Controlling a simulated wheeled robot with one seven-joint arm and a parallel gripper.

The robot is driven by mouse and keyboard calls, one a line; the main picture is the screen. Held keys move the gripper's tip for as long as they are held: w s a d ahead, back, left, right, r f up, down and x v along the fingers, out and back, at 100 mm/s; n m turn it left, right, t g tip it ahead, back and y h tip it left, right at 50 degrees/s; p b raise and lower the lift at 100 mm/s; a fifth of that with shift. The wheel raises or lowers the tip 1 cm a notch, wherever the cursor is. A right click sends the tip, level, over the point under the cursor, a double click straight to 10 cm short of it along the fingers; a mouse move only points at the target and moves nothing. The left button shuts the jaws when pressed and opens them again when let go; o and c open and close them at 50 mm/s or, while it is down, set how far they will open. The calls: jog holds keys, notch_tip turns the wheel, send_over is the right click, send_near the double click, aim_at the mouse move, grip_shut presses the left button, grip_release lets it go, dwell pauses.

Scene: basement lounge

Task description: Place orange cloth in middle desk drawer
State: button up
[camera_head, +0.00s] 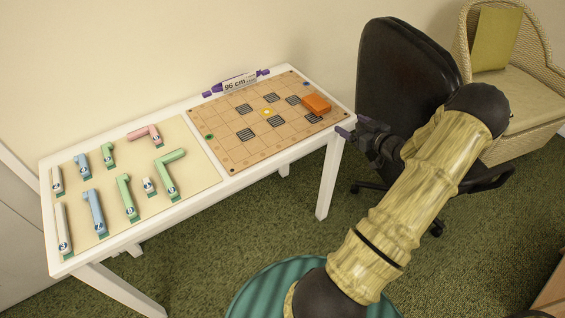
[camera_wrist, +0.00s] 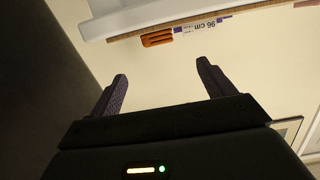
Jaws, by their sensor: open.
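A small orange item, block-like and perhaps the folded cloth (camera_head: 316,104), lies on the right part of the gridded board on a white table (camera_head: 230,178). It also shows in the wrist view (camera_wrist: 157,39), near the upper middle, beyond my fingertips. My gripper (camera_head: 346,129) is at the table's right end, close to the orange item but apart from it. In the wrist view my gripper (camera_wrist: 162,72) has its two dark fingers spread wide with nothing between them. No desk drawer shows in either view.
The gridded board (camera_head: 228,143) and a beige mat (camera_head: 197,173) with several pastel pieces cover the tabletop. A "96 cm" marker (camera_head: 240,84) runs along the back. A black office chair (camera_head: 400,75) and a wicker armchair (camera_head: 530,95) stand right.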

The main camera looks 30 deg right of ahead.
jog(key=w+a+g, duration=0.1)
jog(key=w+a, duration=0.1)
jog(key=w+a+r+g, duration=0.1)
jog(key=w+a, duration=0.1)
jog(key=a, duration=0.1)
jog(key=w+a+g, duration=0.1)
jog(key=w+a, duration=0.1)
jog(key=shift+w+a+r+h, duration=0.1)
jog(key=shift+a+r+h, duration=0.2)
jog(key=shift+h, duration=0.1)
jog(key=a, duration=0.2)
jog(key=a+g, duration=0.1)
jog(key=w+a+r+g, duration=0.1)
jog(key=a, duration=0.1)
jog(key=shift+w+a+r+h, duration=0.1)
jog(key=shift+a+h, duration=0.2)
jog(key=shift+a, duration=0.05)
jog(key=s+a+r+g, duration=0.2)
jog(key=s+a+g, duration=0.2)
jog(key=s+a, duration=0.5)
jog(key=s+a+r+g, duration=0.3)
jog(key=s+a, duration=0.6)
jog(key=a, duration=0.9)
jog(key=shift+s+a+m+g, duration=0.2)
jog(key=shift+s+m+g, duration=0.2)
jog(key=shift+g, duration=0.1)
